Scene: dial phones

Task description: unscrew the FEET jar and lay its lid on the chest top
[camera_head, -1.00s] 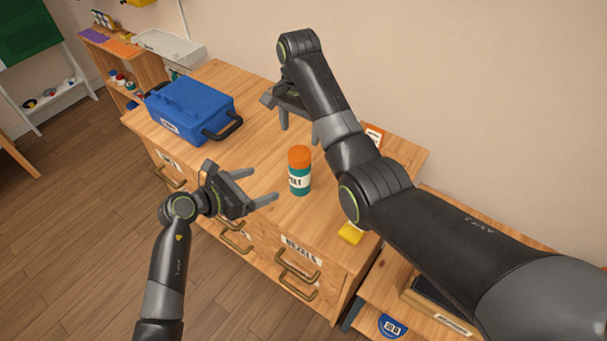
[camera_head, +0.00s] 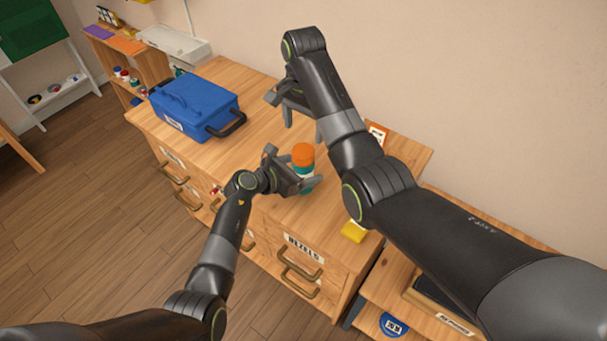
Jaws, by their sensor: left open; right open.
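The FEET jar (camera_head: 305,170) stands upright on the chest top (camera_head: 256,142), a teal jar with a white label and an orange lid (camera_head: 302,154). The lid sits on the jar. My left gripper (camera_head: 298,180) is open at the jar's left side, its fingers reaching beside the jar's body and hiding most of the label. I cannot tell whether they touch it. My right gripper (camera_head: 303,122) is open and empty above the chest top, behind the jar, with its fingers pointing down.
A blue toolbox (camera_head: 196,105) with a dark handle stands on the chest's left part. A yellow block (camera_head: 354,231) lies near the right front edge. An orange-and-white card (camera_head: 377,134) stands at the back right, partly behind my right arm. Bare wood shows between toolbox and jar.

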